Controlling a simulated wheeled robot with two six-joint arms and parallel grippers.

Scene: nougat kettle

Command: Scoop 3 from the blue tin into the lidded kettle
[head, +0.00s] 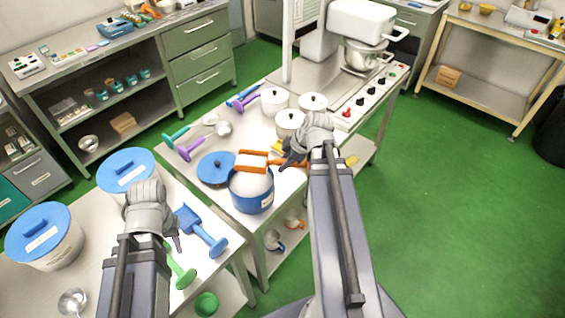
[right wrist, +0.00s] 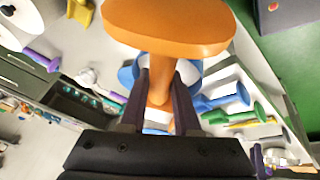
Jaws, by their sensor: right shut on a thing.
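The blue tin (head: 252,200) stands open on the table near the front edge, with white stuff inside. Its blue lid (head: 216,168) lies to its left. My right gripper (head: 288,160) is shut on the handle of an orange scoop (head: 251,159), whose head is over the back of the tin's mouth. In the right wrist view the orange scoop's handle end (right wrist: 168,28) is large, with its grip between my fingers (right wrist: 160,100). Three white lidded pots (head: 290,122) stand behind; which is the kettle I cannot tell. My left gripper (head: 172,241) is above the near table; its opening is unclear.
A blue scoop (head: 203,231) and a green scoop (head: 180,268) lie near my left gripper. Two blue-lidded white tubs (head: 127,170) stand at the left. Purple and teal scoops lie behind the lid. A mixer (head: 362,45) and a knobbed panel stand at the back.

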